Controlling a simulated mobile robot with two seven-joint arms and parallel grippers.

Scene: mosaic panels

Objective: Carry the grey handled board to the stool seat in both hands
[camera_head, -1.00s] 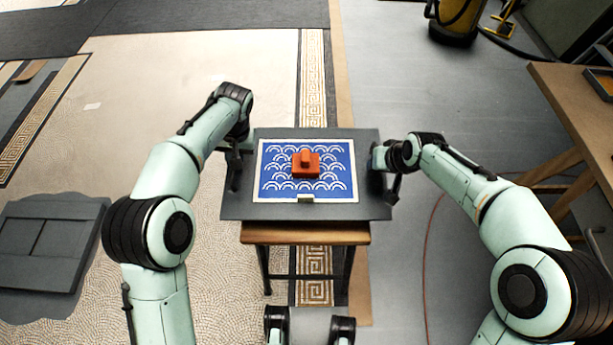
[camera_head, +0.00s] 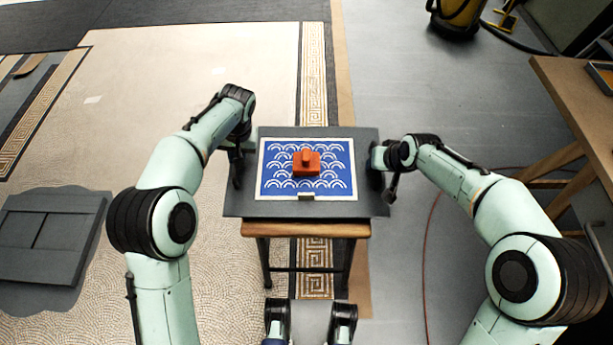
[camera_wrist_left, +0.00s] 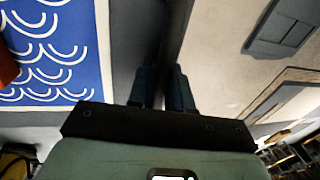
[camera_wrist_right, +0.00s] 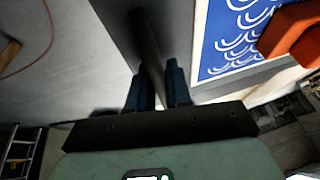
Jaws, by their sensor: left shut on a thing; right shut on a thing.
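The grey board (camera_head: 240,205) is held roughly level between my two grippers. A blue panel with white wave arcs (camera_head: 270,180) lies on it, with an orange-red block with a knob (camera_head: 306,164) on top. My left gripper (camera_head: 238,160) is shut on the board's left side; the left wrist view shows its fingers (camera_wrist_left: 163,85) on the edge. My right gripper (camera_head: 385,172) is shut on the right side; its fingers show in the right wrist view (camera_wrist_right: 155,85). The wooden stool seat (camera_head: 300,229) shows at the board's near edge; the board hides the rest. I cannot tell whether they touch.
A wooden table (camera_head: 570,110) stands at the right. A yellow-black machine (camera_head: 457,18) is at the back right, and a thin red hose (camera_head: 428,250) lies on the floor. Grey panels (camera_head: 45,245) lie on the floor at left.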

